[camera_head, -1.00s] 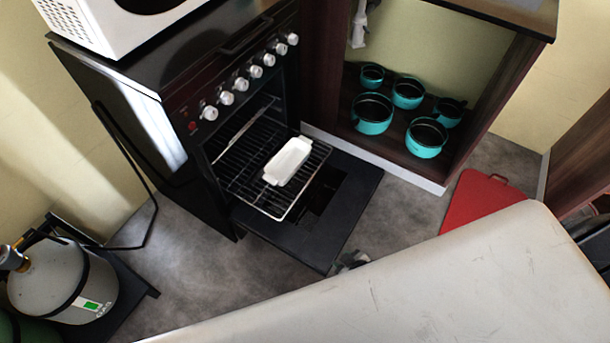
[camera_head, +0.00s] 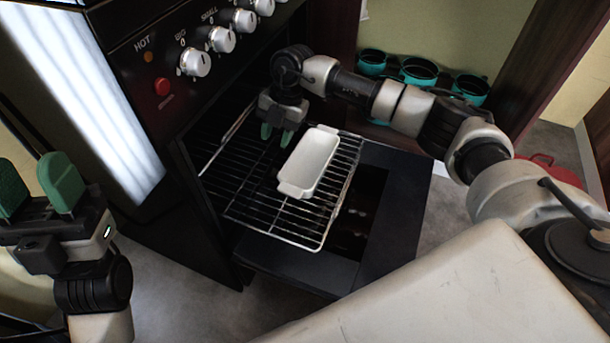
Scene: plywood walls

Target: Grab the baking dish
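The baking dish (camera_head: 311,160) is white and rectangular with a small handle at each end. It sits empty and upright on the wire oven rack (camera_head: 300,232), which is pulled out over the lowered oven door. My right gripper (camera_head: 276,138) points down over the rack, just left of the dish's far part. Its two green fingers are apart with nothing seen between them; I cannot tell whether one touches the dish. My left gripper (camera_head: 38,190) is at the far left, fingers up, open and empty, well away from the dish.
Teal pots (camera_head: 418,71) stand in the cabinet at the back. A red item (camera_head: 548,170) is partly hidden behind my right arm.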

